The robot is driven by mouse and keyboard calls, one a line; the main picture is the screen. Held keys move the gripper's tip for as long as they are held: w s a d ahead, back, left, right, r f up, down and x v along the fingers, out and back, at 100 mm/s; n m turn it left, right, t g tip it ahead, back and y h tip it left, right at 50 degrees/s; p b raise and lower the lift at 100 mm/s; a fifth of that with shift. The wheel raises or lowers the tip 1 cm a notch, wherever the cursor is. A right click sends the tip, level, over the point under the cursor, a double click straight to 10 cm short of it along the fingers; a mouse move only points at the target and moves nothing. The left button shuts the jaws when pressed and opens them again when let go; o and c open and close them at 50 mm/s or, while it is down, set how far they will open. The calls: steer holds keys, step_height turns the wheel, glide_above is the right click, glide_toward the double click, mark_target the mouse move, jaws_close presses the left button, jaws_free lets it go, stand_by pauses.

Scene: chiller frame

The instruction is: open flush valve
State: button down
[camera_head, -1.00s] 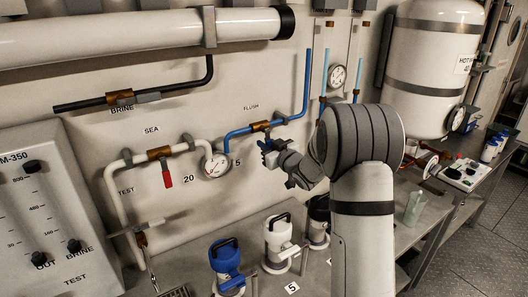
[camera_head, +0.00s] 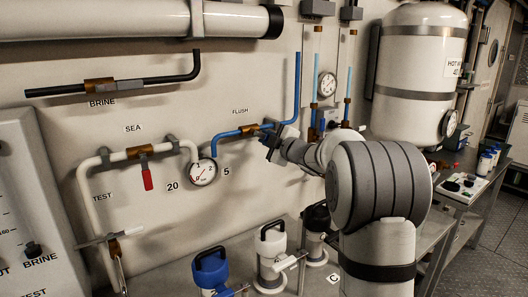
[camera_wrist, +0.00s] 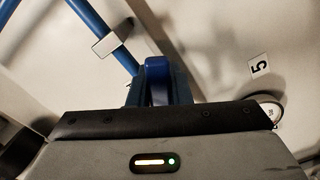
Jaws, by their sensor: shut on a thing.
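The flush valve (camera_head: 248,130) is a brass body on a blue pipe, under the FLUSH label on the wall. My gripper (camera_head: 270,142) is at the valve's right side, just below the pipe, and hides part of it. In the wrist view, a blue handle (camera_wrist: 157,75) stands upright between the jaws, which are shut on it. The blue pipe (camera_wrist: 105,35) with a pale clamp runs beyond it at upper left. The handle's exact angle to the pipe is hard to tell in the head view.
A pressure gauge (camera_head: 203,172) sits left of and below the valve. The sea valve's red handle (camera_head: 147,179) hangs down further left. Blue (camera_head: 211,270) and white (camera_head: 270,255) canisters stand on the bench below. A white tank (camera_head: 415,75) stands at right.

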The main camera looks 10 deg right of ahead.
steer(key=r+n+b, duration=0.1)
steer(key=n, duration=0.1)
steer(key=r+n+b, duration=0.1)
steer(key=n, duration=0.1)
steer(key=r+n+b, duration=0.1)
steer(key=n, duration=0.1)
steer(key=shift+w+d+n, duration=0.1)
steer(key=shift+d+n, duration=0.15)
steer(key=shift+n, duration=0.05)
steer(key=shift+r, duration=0.2)
steer(key=c, duration=1.3)
jaws_free()
steer(key=shift+f, duration=0.15)
steer(key=b+v, duration=0.1)
steer(key=v, duration=0.6)
steer(key=shift+s+d, duration=0.15)
steer(key=shift+s, duration=0.25)
